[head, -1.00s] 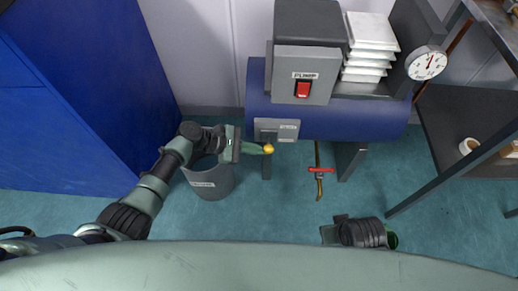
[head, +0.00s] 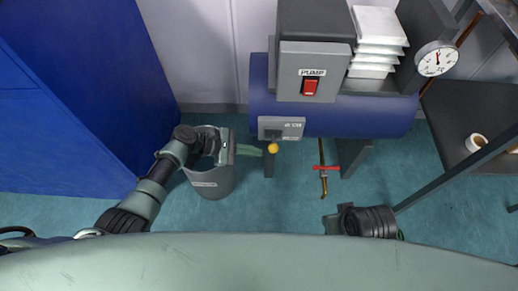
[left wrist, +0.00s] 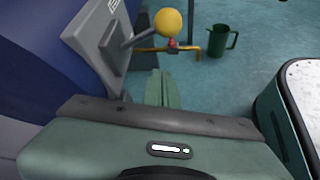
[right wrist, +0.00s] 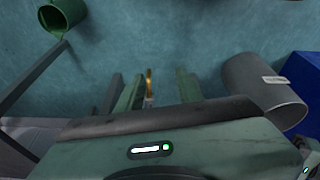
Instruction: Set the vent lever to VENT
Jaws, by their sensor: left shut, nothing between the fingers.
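The vent lever's yellow ball knob (head: 273,148) hangs just below a small grey label plate (head: 281,122) on the front of the blue tank (head: 400,118). My left gripper (head: 262,151) is shut and empty, its fingertips just left of the knob in the head view. In the left wrist view the knob (left wrist: 168,22) stands at the end of a short grey rod, beyond the shut fingers (left wrist: 161,80). I cannot tell whether they touch it. The plate's lettering is too small to read. My right gripper (right wrist: 154,85) is open in the right wrist view.
A grey bin (head: 211,185) stands under my left gripper. A brass valve with a red handle (head: 326,168) hangs below the tank. A PUMP box with a red switch (head: 310,87) and a dial (head: 437,58) are above. A green jug (left wrist: 217,40) stands on the floor.

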